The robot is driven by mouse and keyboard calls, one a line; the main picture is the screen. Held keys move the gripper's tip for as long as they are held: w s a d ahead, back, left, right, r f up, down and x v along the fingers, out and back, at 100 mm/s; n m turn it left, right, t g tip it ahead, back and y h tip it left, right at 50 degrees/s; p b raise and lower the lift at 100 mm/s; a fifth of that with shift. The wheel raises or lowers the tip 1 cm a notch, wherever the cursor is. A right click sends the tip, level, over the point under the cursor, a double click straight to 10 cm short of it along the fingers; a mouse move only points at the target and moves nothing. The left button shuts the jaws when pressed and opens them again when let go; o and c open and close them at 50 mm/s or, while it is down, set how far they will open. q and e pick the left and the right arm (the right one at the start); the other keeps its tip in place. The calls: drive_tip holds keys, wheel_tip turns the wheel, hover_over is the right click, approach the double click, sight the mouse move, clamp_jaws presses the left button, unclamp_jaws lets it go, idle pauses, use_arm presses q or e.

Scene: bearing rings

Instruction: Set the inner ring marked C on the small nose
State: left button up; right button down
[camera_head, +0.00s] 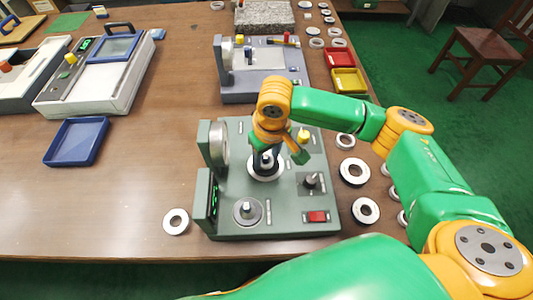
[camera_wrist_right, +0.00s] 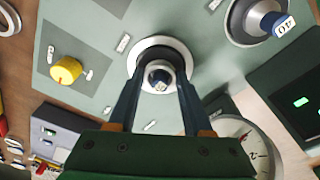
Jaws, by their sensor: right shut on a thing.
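My right gripper (camera_head: 265,158) is low over the green-grey test stand (camera_head: 285,215). It also shows in the wrist view (camera_wrist_right: 160,88), with its two fingers closed on a ring (camera_wrist_right: 145,62) around a post. The post (camera_wrist_right: 160,76), a nose with a pale tip, shows inside the ring, and a wide pale disc lies around its foot. Whether the ring rests fully down cannot be told, and no letter C is readable on it. My left gripper is out of view.
The stand carries a dial (camera_wrist_right: 242,140), a yellow knob (camera_wrist_right: 66,71), a red switch (camera_head: 317,216) and a small lever (camera_head: 311,181). Loose rings, including one (camera_head: 355,171), lie to its right, and another ring (camera_head: 176,221) lies left. A blue tray (camera_head: 77,141) stands farther left.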

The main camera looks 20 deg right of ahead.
drive_tip(key=shift+f, duration=0.2)
drive_tip(key=shift+c, duration=1.2)
unclamp_jaws()
drive_tip(key=shift+r, duration=0.1)
wheel_tip(320, 180, up, 7)
drive_tip(key=shift+s, duration=0.45)
drive_tip(key=shift+d, duration=0.1)
